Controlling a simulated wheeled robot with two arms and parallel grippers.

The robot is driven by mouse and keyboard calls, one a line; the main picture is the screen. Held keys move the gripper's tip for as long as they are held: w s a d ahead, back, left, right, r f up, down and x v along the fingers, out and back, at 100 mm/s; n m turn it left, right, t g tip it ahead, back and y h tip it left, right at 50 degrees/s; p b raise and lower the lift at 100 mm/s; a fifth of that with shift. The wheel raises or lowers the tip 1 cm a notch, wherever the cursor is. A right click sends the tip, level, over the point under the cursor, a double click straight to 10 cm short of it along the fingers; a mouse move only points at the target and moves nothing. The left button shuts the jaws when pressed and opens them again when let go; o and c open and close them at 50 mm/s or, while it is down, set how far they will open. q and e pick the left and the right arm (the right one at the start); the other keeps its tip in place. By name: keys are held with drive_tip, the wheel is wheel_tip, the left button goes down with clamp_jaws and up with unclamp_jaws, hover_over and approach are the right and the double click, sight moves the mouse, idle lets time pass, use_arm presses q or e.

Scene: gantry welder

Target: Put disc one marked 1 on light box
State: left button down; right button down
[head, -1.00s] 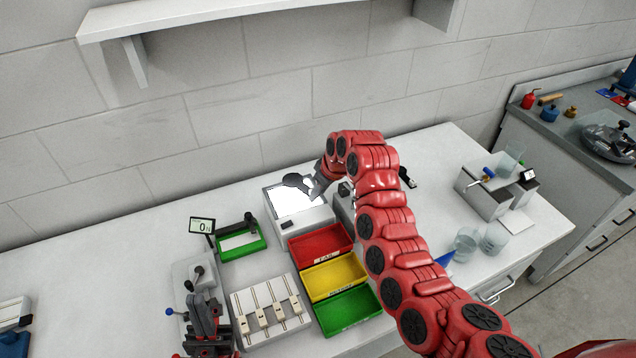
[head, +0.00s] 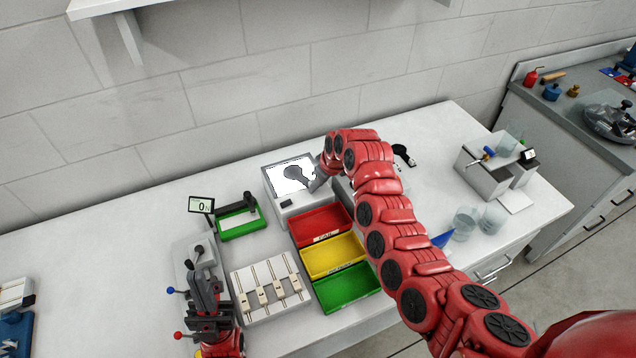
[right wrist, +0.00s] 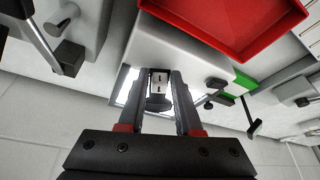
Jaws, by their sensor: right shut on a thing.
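The light box (head: 276,201) stands at the back of the bench, with a bright white top. A dark round disc with a narrow handle (head: 296,173) is over the lit top, its handle reaching toward my right gripper (head: 316,183). I cannot tell whether it touches the surface, and no number is readable on it. In the right wrist view a small pale-and-dark piece (right wrist: 158,88) is between the fingers of my right gripper (right wrist: 158,95), with the lit top behind it.
Red (head: 320,222), yellow (head: 330,255) and green (head: 345,287) trays stand in front of the light box. A small green tray (head: 239,222) with a display (head: 201,205) is left. A white slotted rack (head: 270,288) is front left. Another black ring-shaped piece (head: 402,152) lies right of my arm.

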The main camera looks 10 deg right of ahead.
drive_tip(key=shift+f+b, duration=0.4)
drive_tip(key=shift+f, duration=0.25)
drive_tip(key=c, duration=0.5)
unclamp_jaws()
drive_tip(key=shift+s+d+r+b, duration=0.15)
drive_tip(key=shift+r+b, duration=0.15)
drive_tip(key=shift+r, duration=0.2)
drive_tip(key=p+v, duration=0.2)
drive_tip(key=v, duration=1.4)
drive_tip(key=shift+s+d+r, duration=0.1)
drive_tip(key=shift+r, duration=0.1)
